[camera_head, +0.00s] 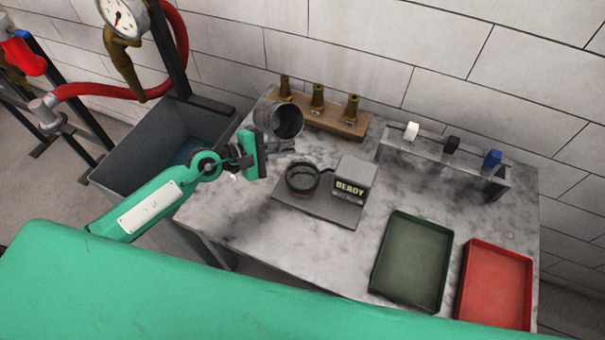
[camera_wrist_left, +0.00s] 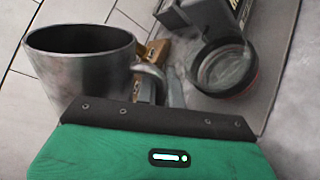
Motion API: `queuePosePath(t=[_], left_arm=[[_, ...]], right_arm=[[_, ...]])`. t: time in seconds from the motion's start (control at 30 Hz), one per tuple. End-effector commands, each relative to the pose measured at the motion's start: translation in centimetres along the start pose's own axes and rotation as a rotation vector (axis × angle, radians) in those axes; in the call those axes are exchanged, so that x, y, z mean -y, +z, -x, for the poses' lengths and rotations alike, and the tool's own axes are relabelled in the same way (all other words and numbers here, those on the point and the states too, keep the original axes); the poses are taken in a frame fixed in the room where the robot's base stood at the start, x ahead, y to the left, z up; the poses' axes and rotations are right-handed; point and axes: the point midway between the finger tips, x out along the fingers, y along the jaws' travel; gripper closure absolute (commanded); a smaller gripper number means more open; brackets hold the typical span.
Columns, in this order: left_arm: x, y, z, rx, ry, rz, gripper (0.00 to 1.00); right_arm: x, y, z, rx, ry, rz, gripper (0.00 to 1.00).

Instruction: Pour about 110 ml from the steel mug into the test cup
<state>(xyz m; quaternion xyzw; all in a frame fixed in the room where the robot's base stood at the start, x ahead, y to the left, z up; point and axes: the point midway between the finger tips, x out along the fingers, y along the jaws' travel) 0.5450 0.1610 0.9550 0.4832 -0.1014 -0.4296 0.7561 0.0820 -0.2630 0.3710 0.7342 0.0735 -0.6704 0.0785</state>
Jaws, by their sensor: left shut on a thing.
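The steel mug (camera_head: 270,118) is held up at the back left of the table, its dark mouth facing the camera and right; it looks tilted. My left gripper (camera_head: 262,154) is shut on the mug at its handle side. In the left wrist view the mug (camera_wrist_left: 85,75) is at the left with its handle (camera_wrist_left: 152,78) toward the right. The test cup (camera_head: 302,178), a dark-rimmed round cup, stands on the scale (camera_head: 320,208), right of and below the mug in the picture. It also shows in the left wrist view (camera_wrist_left: 225,68). No stream of liquid shows. My right gripper is not in view.
The scale's display (camera_head: 349,188) reads READY. A wooden block with brass nozzles (camera_head: 318,98) stands behind. A rack with white, black and blue pieces (camera_head: 440,160) is at the back right. A green tray (camera_head: 412,260) and a red tray (camera_head: 497,287) lie at the right. A grey bin (camera_head: 150,150) stands left.

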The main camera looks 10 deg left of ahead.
Motion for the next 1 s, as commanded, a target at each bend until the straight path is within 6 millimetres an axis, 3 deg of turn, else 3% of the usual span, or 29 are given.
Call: queuePosePath(t=[0.3, 1.0], left_arm=[[0.5, 0.5, -0.2, 0.042, 0.003, 0.123, 1.00], [0.4, 0.6, -0.1, 0.044, 0.003, 0.132, 1.00]], right_arm=[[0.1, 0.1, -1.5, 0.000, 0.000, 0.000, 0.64], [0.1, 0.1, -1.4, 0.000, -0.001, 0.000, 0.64]])
